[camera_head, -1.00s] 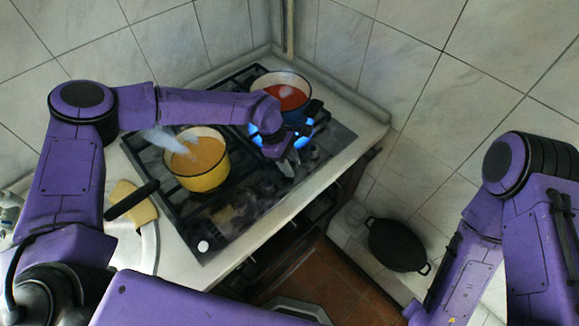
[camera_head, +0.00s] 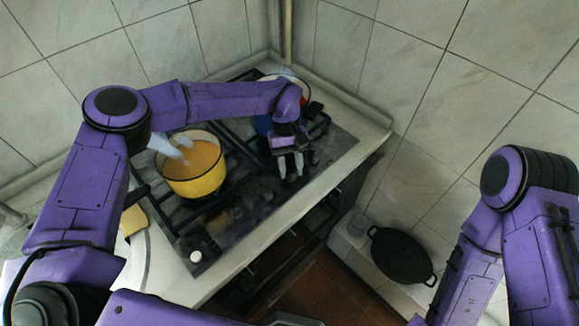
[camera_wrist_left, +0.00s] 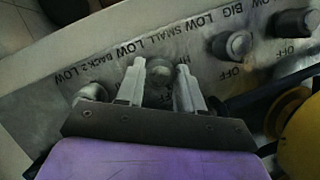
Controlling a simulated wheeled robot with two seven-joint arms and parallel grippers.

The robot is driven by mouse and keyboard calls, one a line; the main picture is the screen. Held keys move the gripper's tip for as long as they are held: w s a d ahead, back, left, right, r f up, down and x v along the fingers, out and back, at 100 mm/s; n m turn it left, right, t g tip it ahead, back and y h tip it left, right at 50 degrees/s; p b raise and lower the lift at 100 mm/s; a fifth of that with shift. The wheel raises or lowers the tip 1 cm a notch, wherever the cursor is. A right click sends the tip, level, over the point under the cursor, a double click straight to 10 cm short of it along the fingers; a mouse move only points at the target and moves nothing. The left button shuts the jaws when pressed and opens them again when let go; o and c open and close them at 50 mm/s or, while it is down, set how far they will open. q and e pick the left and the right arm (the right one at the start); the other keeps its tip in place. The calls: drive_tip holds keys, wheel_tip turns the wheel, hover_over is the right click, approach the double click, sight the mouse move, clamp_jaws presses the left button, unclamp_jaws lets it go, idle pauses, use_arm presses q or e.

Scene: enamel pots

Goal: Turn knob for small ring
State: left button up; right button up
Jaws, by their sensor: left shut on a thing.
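My left gripper (camera_head: 290,168) reaches down to the front edge of the hob (camera_head: 330,157) in the head view. In the left wrist view its two pale fingers (camera_wrist_left: 160,84) are on either side of a grey round knob (camera_wrist_left: 160,72), shut on it. The panel print by this knob reads SMALL, with LOW beside it. More knobs show: one (camera_wrist_left: 232,45) near the BIG print, a dark one (camera_wrist_left: 296,22) marked OFF, and one (camera_wrist_left: 90,93) on the left, partly behind the gripper. My right gripper is out of view.
A yellow pot (camera_head: 196,184) with orange-brown contents stands on the hob's left. A second pot (camera_head: 300,86) at the back is mostly hidden by my left arm; blue shows beneath it. A black pan (camera_head: 400,254) sits low on the right. A white knob (camera_head: 196,256) is at front left.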

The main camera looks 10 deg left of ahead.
use_arm(q)
drive_tip(key=shift+m+y, duration=0.5)
drive_tip(key=shift+m, duration=0.8)
drive_tip(key=shift+d+m, duration=0.1)
drive_tip(key=shift+m, duration=0.2)
drive_tip(key=o, duration=1)
drive_tip(key=shift+w, duration=0.1)
